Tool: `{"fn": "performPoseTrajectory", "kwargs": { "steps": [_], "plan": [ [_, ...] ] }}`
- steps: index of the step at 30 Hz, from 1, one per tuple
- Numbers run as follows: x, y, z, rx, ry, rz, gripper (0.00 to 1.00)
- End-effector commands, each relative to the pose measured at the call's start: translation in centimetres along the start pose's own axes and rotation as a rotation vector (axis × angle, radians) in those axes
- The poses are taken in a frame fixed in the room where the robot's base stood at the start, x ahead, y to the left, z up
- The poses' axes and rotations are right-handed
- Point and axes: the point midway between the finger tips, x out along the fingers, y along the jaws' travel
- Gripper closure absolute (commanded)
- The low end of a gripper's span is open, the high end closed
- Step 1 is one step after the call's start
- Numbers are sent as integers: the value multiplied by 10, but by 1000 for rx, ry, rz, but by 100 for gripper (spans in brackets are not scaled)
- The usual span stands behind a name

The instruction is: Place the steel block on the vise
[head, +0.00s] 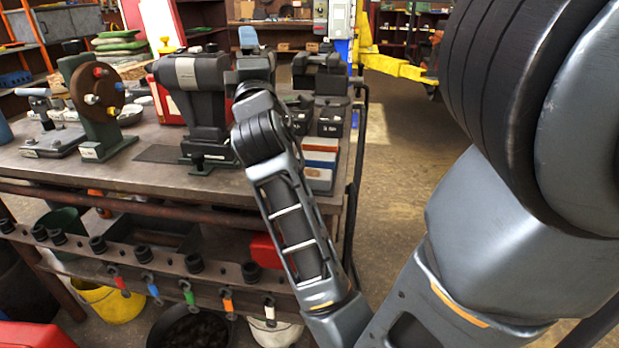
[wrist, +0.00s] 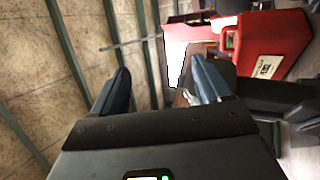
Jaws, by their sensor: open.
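My gripper (wrist: 160,85) shows in the wrist view with its two fingers apart and nothing visibly held between them. In the head view my arm reaches over the right part of the workbench (head: 150,155), and the fingertips are hidden behind it. A dark, heavy device that looks like the vise (head: 195,95) stands on the bench, left of my arm, with a lighter grey plate on its upper face. Dark blocks with white labels (head: 330,121) sit on the bench right of my arm. I cannot tell which thing is the steel block.
A green stand with a brown wheel (head: 97,90) is left on the bench. Striped boxes (head: 320,165) lie at its right end. A red case (wrist: 275,42) shows in the wrist view. A yellow lift (head: 395,65) stands behind; the floor right of the bench is clear.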

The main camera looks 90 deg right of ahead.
Motion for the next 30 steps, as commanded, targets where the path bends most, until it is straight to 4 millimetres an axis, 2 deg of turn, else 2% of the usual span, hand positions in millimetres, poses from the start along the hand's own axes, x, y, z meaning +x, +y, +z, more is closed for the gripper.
{"fn": "performPoseTrajectory", "kwargs": {
  "steps": [1, 3, 8, 12, 18, 21, 24, 26, 30],
  "plan": [
    [14, 10, 17, -19, -85, 0, 23],
    [27, 18, 44, -60, -201, -18, 23],
    [43, 27, 105, -131, -455, -115, 23],
    [42, 23, 154, -164, -651, -260, 23],
    [19, 0, 205, -162, -862, -549, 23],
    [1, -17, 219, -141, -927, -723, 23],
    [-19, -36, 224, -107, -959, -910, 23],
    [-32, -47, 222, -81, -961, -1027, 23],
    [-61, -71, 204, -4, -911, -1302, 23]
  ]
}}
